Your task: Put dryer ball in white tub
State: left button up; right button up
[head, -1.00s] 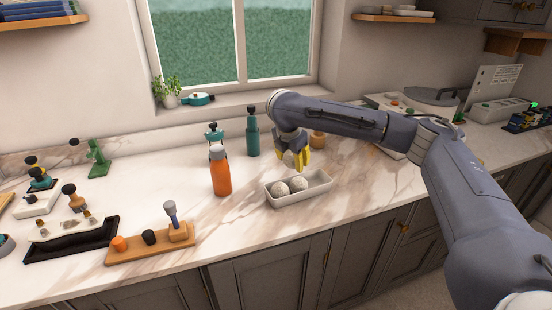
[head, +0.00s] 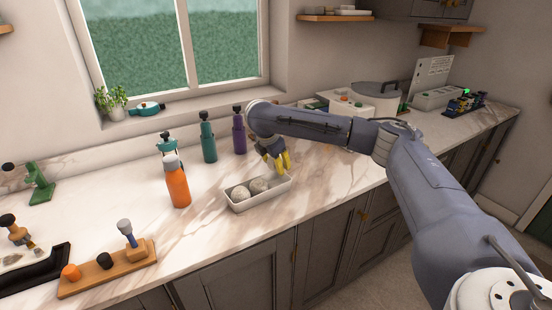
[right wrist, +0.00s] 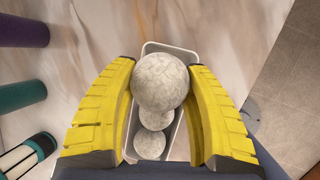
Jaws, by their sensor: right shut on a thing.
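A white tub (head: 262,201) stands on the marble counter near its front edge. Two pale grey dryer balls, a left one (head: 240,193) and a right one (head: 259,186), lie in it. My right gripper (head: 279,168), with yellow fingers, is just above the right part of the tub. In the right wrist view it is shut on a third, speckled dryer ball (right wrist: 161,82), with a finger on each side. That ball covers part of the tub (right wrist: 170,47) and the balls below. In the head view my fingers mostly hide the held ball. My left gripper is out of view.
An orange bottle (head: 178,184), a teal bottle (head: 208,140) and a purple bottle (head: 239,132) stand left of and behind the tub. A wooden board (head: 90,282) with small items lies at front left. Counter between board and tub is clear.

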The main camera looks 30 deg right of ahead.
jog(key=shift+f, duration=1.5)
jog(key=o, duration=1.2)
jog(key=v, duration=1.2)
